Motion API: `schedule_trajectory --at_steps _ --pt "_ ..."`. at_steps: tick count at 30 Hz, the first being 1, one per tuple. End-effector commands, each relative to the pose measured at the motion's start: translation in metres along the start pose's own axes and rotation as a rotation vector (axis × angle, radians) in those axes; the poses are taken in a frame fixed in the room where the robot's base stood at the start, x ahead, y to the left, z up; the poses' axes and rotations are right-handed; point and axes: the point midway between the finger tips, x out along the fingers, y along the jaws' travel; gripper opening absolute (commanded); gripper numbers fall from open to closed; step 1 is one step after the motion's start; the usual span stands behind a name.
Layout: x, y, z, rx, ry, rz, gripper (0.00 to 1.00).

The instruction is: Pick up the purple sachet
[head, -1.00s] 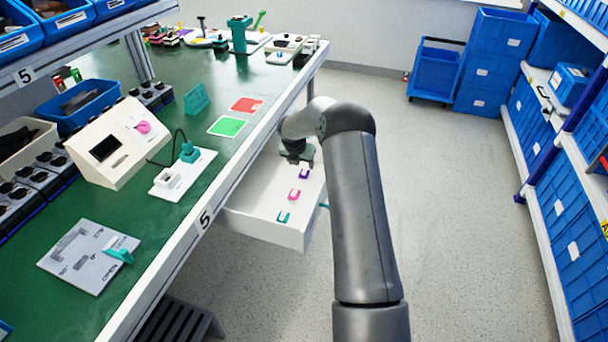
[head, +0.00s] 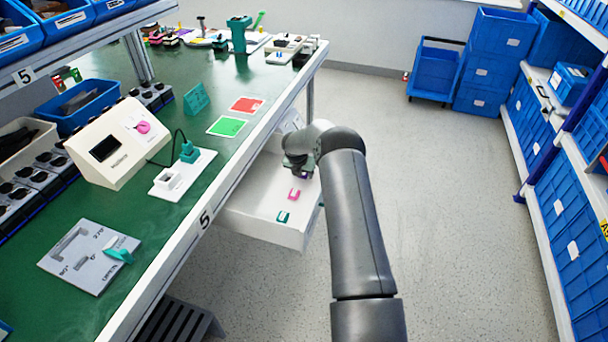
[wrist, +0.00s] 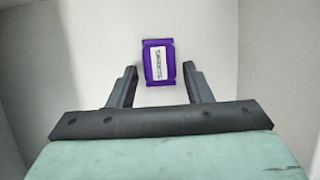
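The purple sachet (wrist: 158,62) with a white label lies on the white drawer floor in the wrist view, just ahead of and between my fingertips. My gripper (wrist: 160,75) is open, one finger on each side of the sachet's near end, and empty. How high it is above the drawer floor is hard to tell. In the head view my gripper (head: 300,172) is over the open drawer (head: 245,218), and only a small purple bit of the sachet (head: 306,177) shows below it.
A pink sachet (head: 294,194) and a teal sachet (head: 283,217) lie nearer in the same drawer. The drawer walls surround the gripper. The green worktop (head: 170,235) with switches and boxes overhangs to the left. The floor (head: 450,200) to the right is clear.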

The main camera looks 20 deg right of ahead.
Motion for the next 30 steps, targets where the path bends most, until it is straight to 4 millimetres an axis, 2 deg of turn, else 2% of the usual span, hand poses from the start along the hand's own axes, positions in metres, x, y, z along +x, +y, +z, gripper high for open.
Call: schedule_trajectory --at_steps 1,3,13,17,23,26,30 --pt "0.000 0.000 0.000 0.000 0.000 0.000 0.30" --pt "0.000 0.000 0.000 0.000 0.000 0.000 0.11" --pt "-0.001 0.000 0.001 0.000 0.000 0.000 0.10" --pt "-0.007 0.000 0.003 0.001 -0.001 0.000 0.10" --pt "-0.032 0.001 0.013 0.000 -0.001 0.002 0.10" --pt "-0.054 -0.007 0.007 -0.003 -0.001 -0.001 0.10" --pt "-0.093 -0.019 -0.003 -0.002 -0.002 -0.001 0.10"
